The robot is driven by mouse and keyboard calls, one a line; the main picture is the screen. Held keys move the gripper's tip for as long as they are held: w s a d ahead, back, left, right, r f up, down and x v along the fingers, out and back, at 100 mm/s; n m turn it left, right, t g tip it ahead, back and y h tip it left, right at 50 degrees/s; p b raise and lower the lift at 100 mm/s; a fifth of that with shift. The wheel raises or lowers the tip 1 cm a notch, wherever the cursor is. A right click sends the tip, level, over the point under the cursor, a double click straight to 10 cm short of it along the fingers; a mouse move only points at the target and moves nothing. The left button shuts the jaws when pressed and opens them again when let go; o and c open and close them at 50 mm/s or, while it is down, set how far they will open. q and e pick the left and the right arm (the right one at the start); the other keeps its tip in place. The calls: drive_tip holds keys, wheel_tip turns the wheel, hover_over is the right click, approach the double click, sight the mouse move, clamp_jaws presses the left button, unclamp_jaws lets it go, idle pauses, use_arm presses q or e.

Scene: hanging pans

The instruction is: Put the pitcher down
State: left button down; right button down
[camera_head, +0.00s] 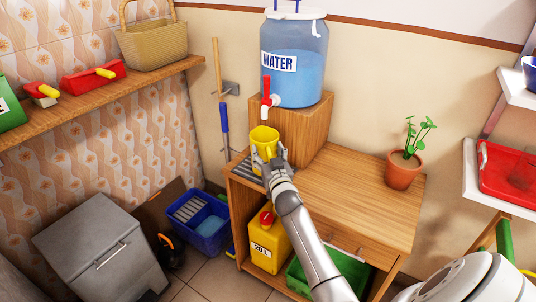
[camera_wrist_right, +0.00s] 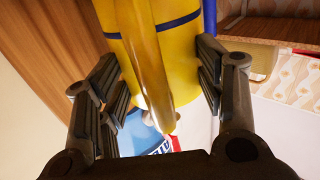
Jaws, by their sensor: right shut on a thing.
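The yellow pitcher (camera_head: 264,137) is upright at the left end of the wooden cabinet, in front of the water dispenser's tap. My right gripper (camera_head: 268,160) is shut on it from the front. In the right wrist view the pitcher (camera_wrist_right: 180,50) fills the space between the fingers of my right gripper (camera_wrist_right: 160,85), with its handle facing the camera. A grey slatted drip tray (camera_head: 247,170) lies just under the pitcher; I cannot tell whether they touch. My left gripper is not in view.
The water dispenser (camera_head: 308,75) stands on a wooden block (camera_head: 290,125) behind the pitcher. A potted plant (camera_head: 403,170) is on the right of the cabinet top (camera_head: 345,185), with clear wood between. A blue-handled broom (camera_head: 223,110) leans at the left wall.

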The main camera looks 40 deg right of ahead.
drive_tip(key=shift+r, duration=0.15)
drive_tip(key=shift+f, duration=0.2)
drive_tip(key=shift+c, duration=1.8)
unclamp_jaws()
drive_tip(key=shift+s+r, duration=0.1)
drive_tip(key=shift+r, duration=0.15)
drive_tip(key=v, duration=1.2)
drive_tip(key=shift+f, duration=0.15)
